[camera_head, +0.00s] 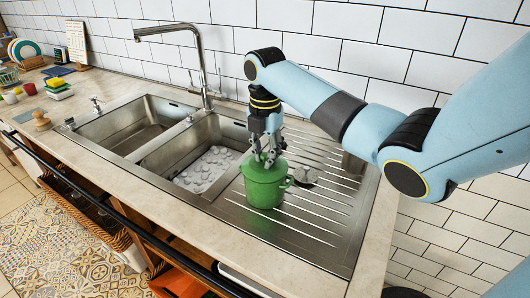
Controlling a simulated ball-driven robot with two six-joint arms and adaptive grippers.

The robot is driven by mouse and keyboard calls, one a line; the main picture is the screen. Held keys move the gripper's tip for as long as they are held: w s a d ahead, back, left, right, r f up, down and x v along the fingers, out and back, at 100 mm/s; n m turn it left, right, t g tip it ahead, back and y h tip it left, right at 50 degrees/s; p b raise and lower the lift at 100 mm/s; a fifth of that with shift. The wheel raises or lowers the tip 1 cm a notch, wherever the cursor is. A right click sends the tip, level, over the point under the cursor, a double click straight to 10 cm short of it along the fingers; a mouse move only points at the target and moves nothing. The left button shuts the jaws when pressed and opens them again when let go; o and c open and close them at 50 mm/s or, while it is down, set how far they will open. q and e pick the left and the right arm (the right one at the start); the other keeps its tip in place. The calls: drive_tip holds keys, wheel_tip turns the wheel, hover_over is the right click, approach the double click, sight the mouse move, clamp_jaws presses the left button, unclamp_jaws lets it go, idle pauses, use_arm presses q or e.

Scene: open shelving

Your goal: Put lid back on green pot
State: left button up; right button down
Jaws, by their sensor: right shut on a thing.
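A green pot (264,190) with side handles stands upright on the ribbed steel drainboard, right of the sink bowls. My right gripper (266,158) reaches down from above, directly over the pot. Its fingers are shut on the green lid (262,170), at the top of the pot. The fingers partly hide the lid, and I cannot tell whether it is fully seated on the rim or slightly above it. My left gripper is not in view.
A small grey metal piece (306,176) lies on the drainboard (310,225) just right of the pot. A tall faucet (200,62) stands behind the sink bowls (195,155). Plates (24,50) and small kitchen items stand at the far left. The front drainboard is clear.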

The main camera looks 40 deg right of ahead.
drive_tip(key=shift+r+p, duration=0.1)
drive_tip(key=shift+p, duration=0.65)
idle(0.9)
drive_tip(key=shift+f+p, duration=0.2)
drive_tip(key=shift+p, duration=0.1)
idle(0.9)
drive_tip(key=shift+p, duration=0.3)
idle(0.6)
drive_tip(key=c, duration=0.7)
unclamp_jaws()
wheel_tip(320, 180, up, 5)
drive_tip(key=p, duration=0.4)
drive_tip(key=shift+f+p, duration=0.2)
drive_tip(key=shift+p, duration=0.1)
drive_tip(key=shift+r, duration=1.15)
